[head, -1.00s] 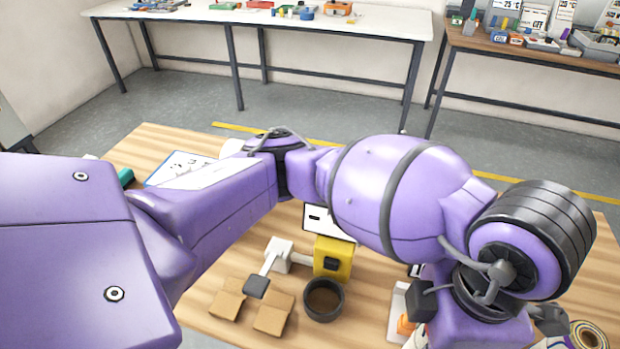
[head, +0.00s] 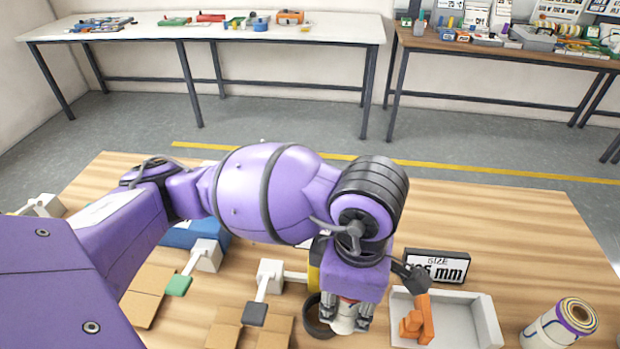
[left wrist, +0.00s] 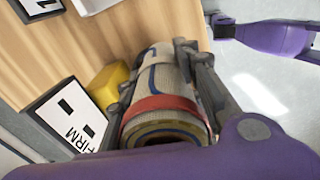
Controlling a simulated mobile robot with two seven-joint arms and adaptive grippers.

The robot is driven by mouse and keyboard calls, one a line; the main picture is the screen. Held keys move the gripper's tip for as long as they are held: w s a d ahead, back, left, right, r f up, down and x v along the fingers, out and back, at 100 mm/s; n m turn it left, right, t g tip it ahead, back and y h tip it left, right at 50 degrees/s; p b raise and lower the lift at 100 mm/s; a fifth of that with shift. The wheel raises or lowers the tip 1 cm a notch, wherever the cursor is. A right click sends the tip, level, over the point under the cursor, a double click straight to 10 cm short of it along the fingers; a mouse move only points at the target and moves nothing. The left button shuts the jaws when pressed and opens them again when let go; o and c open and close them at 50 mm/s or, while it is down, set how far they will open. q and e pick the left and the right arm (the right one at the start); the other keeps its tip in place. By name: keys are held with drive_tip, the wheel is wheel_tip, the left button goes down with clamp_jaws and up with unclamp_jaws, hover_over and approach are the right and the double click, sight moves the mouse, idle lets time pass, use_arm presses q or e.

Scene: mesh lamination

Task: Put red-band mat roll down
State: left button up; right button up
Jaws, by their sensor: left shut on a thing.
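The red-band mat roll (left wrist: 160,105) is off-white with blue lines and a red band near its end. My left gripper (left wrist: 168,85) is shut around it, with a finger on each side in the left wrist view. In the head view my left gripper (head: 347,300) points down, and the roll's pale lower part (head: 347,324) shows below it. A dark round ring-shaped holder (head: 317,326) stands just left of the roll. I cannot tell whether the roll touches it or the table. My right gripper does not show in the head view.
A white tray (head: 480,318) with an orange tool (head: 416,318) lies right of the gripper, before a size sign (head: 437,265). Brown blocks (head: 275,332) and a lever with dark pad (head: 256,313) stand left. Table behind the sign is clear.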

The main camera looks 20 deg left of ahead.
use_arm(q)
drive_tip(key=shift+w+a+f, duration=0.35)
drive_tip(key=shift+a+f, duration=0.4)
drive_tip(key=shift+f, duration=0.75)
drive_tip(key=shift+w+a+f, duration=0.4)
drive_tip(key=shift+a+f, duration=0.4)
drive_tip(key=shift+f, duration=0.7)
drive_tip(key=shift+w+a+f, duration=0.35)
drive_tip(key=shift+a+f, duration=0.4)
drive_tip(key=shift+f, duration=0.75)
drive_tip(key=shift+f+b, duration=0.25)
drive_tip(key=shift+b, duration=0.05)
drive_tip(key=o, duration=1)
drive_tip(key=shift+r, duration=0.1)
wheel_tip(320, 180, up, 12)
drive_tip(key=shift+r+p, duration=0.25)
drive_tip(key=shift+p, duration=0.2)
